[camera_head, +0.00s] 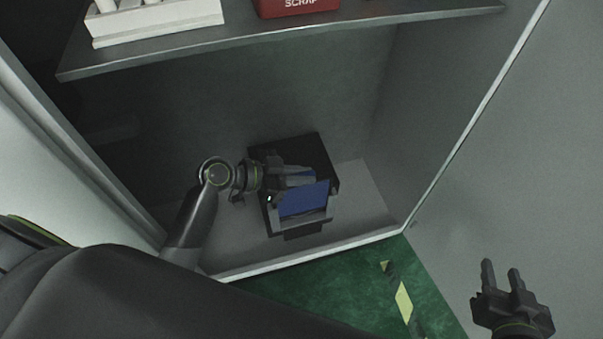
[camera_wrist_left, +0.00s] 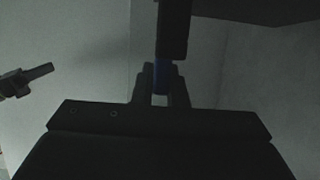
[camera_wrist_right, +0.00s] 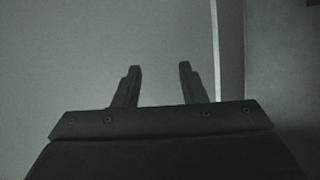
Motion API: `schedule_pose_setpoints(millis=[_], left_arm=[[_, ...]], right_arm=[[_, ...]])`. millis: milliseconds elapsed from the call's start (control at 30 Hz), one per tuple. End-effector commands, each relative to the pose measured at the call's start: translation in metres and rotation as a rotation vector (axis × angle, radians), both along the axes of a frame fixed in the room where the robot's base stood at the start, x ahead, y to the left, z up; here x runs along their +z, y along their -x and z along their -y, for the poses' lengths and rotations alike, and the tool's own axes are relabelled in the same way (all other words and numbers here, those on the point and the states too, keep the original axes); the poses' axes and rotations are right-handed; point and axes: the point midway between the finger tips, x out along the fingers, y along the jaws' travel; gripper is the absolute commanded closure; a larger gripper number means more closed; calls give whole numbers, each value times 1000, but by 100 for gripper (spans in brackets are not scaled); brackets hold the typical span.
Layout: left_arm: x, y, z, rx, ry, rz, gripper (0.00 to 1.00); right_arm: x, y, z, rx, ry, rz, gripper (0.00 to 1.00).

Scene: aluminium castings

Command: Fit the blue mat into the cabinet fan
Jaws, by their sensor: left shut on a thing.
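The blue mat (camera_head: 304,200) stands tilted at the front of the dark cabinet fan (camera_head: 318,158) on the cabinet floor. My left gripper (camera_head: 304,178) is at the mat's upper edge and is shut on it. In the left wrist view a strip of the blue mat (camera_wrist_left: 161,76) shows between the fingers, partly hidden by a dark block. A grey frame borders the mat's lower edge; I cannot tell how deep the mat sits in it. My right gripper (camera_head: 502,276) is open and empty, outside the cabinet at the lower right; its fingers also show apart in the right wrist view (camera_wrist_right: 158,85).
A shelf (camera_head: 270,38) above the fan holds a white rack (camera_head: 155,22) and a red scrap bin (camera_head: 297,6). The cabinet's side walls and front lip (camera_head: 320,250) bound the space. Free floor lies right of the fan. Green floor with a yellow-black strip (camera_head: 403,301) lies in front.

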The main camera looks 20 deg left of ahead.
Motion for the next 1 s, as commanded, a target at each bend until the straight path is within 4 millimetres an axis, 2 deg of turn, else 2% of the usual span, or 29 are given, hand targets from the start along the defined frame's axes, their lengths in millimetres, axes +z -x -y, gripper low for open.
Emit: schedule_pose_setpoints(millis=[1000], left_arm=[[-4, 0, 0, 0, 1, 1, 100]], right_arm=[[24, -12, 3, -7, 33, 140, 62]])
